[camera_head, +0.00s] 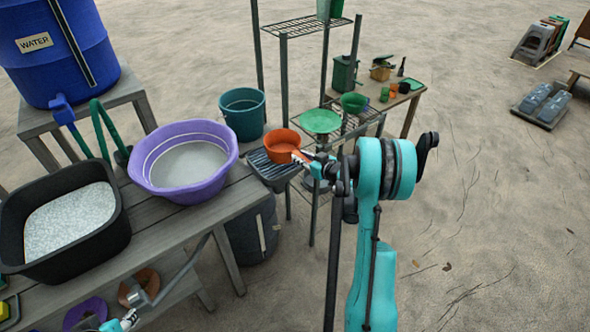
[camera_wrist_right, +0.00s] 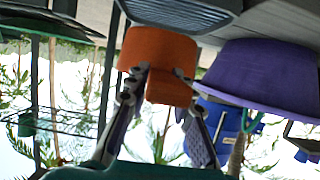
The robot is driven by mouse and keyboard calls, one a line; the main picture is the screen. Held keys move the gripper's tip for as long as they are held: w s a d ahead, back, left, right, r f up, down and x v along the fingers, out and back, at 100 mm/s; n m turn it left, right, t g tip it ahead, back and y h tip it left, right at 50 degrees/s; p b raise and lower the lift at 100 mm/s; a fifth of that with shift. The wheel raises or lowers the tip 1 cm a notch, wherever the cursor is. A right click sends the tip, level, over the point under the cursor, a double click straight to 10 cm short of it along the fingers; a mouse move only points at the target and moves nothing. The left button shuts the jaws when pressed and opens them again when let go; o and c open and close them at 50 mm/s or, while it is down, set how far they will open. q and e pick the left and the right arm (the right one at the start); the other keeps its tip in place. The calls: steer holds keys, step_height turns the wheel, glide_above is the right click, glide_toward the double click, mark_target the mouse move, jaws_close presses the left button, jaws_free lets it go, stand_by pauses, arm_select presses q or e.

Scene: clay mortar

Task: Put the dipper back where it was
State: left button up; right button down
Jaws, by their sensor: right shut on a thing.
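The dipper (camera_head: 281,143) is an orange round cup with a short handle. My right gripper (camera_head: 306,161) is shut on its handle, which shows between the fingers in the right wrist view (camera_wrist_right: 168,88). The dipper is upright over the black ribbed tray (camera_head: 272,176) at the far end of the wooden table. In the wrist view the ribbed tray (camera_wrist_right: 185,12) lies right by the dipper's base; I cannot tell whether they touch.
A purple basin (camera_head: 150,178) with grey content stands left of the tray, then a black tub (camera_head: 118,232) of pale material. A teal bucket (camera_head: 243,128) is behind. A wire shelf (camera_head: 347,125) with a green bowl (camera_head: 320,121) stands close to the dipper. Open sand lies right.

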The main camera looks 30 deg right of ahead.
mark_target(290, 162)
steer(key=shift+w+a+f+b, duration=0.15)
steer(key=shift+w+a+f, duration=0.2)
steer(key=shift+w, duration=0.25)
steer(key=shift+w+a+f+b, duration=0.15)
steer(key=shift+w+a+f, duration=0.05)
steer(key=shift+w+f, duration=0.3)
step_height(290, 162, down, 4)
steer(key=shift+r+b, duration=0.2)
steer(key=shift+b, duration=0.75)
steer(key=shift+f, duration=0.15)
steer(key=c, duration=1.3)
jaws_free()
